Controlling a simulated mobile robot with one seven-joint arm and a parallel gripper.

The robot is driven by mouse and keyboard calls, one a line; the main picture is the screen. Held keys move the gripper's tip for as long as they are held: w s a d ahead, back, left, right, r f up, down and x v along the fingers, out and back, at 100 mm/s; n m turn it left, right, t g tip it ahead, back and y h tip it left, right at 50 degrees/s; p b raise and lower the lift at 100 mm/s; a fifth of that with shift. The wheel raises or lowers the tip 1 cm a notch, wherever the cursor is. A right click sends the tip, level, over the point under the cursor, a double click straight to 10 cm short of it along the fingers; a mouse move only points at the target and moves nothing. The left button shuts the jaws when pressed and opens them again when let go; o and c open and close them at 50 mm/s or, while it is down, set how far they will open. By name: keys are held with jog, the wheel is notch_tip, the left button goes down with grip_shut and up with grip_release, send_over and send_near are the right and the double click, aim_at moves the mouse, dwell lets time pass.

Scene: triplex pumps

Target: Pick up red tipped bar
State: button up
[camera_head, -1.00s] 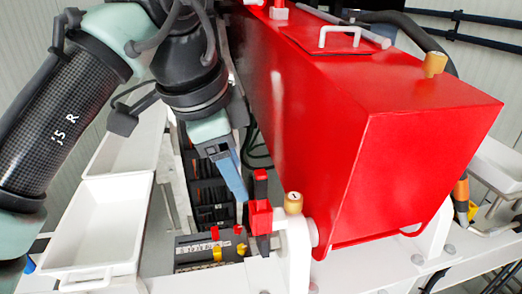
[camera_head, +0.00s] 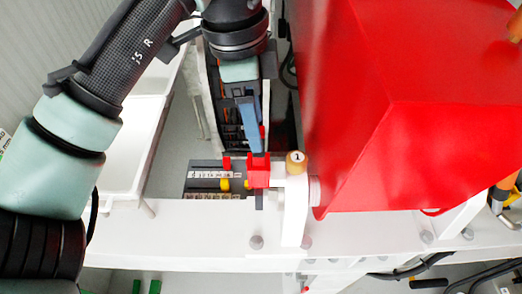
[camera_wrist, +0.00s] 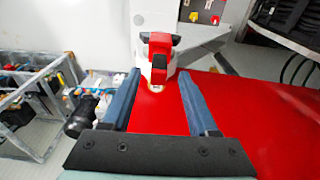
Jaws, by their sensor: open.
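The red tipped bar (camera_head: 258,170) is a dark upright piece with red parts, beside a brass knob marked 1 on a white bracket. In the head view it stands left of the bracket, just below my fingers. My gripper (camera_head: 256,148) points down towards it, with one blue finger clearly seen. In the wrist view my gripper (camera_wrist: 160,76) is open, its two blue fingers apart. The bar's red and black end (camera_wrist: 158,50) shows between and beyond the fingertips. I cannot tell whether a finger touches it. Its lower part is hidden.
A large red housing (camera_head: 395,150) fills the right side, close to my gripper. A dark panel (camera_head: 205,172) with small red and yellow parts lies left of the bar. White trays (camera_head: 128,140) stand farther left. A white beam (camera_head: 180,235) runs below.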

aim_at(259, 157)
jog(key=shift+s+a+f, duration=0.1)
jog(key=shift+s+a, duration=0.05)
jog(key=shift+s+f+p, duration=0.15)
jog(key=shift+f+p, duration=0.1)
jog(key=shift+p, duration=0.25)
jog(key=f, duration=0.1)
jog(key=f+p, duration=0.1)
jog(key=f, duration=0.2)
jog(key=shift+w+d+f+p, duration=0.2)
jog(key=shift+d+p, duration=0.1)
jog(key=shift+d, duration=0.05)
jog(key=shift+c, duration=0.3)
grip_shut()
jog(key=shift+r, duration=0.1)
